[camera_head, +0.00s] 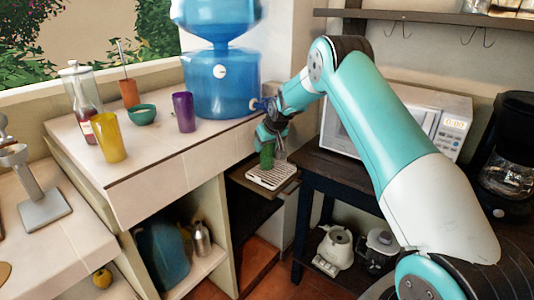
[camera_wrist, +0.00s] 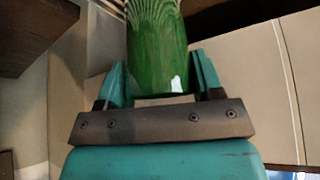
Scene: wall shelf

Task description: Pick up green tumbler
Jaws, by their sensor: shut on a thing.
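The green tumbler (camera_head: 267,156) is at the end of my arm in the head view, above the white slatted drip tray (camera_head: 262,183). In the wrist view the green tumbler (camera_wrist: 158,50) stands between the two teal fingers of my gripper (camera_wrist: 160,80), one finger on each side. My gripper (camera_head: 270,138) is shut on it. The top of the tumbler is cut off or blends with the pale slats behind it in the wrist view. I cannot tell whether its base touches the tray.
A blue water dispenser (camera_head: 222,85) stands left of my gripper on the counter (camera_head: 165,160). A purple tumbler (camera_head: 184,112), yellow tumbler (camera_head: 108,137) and teal bowl (camera_head: 142,114) stand farther left. A dark table (camera_head: 345,165) with a microwave (camera_head: 445,125) is close on the right.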

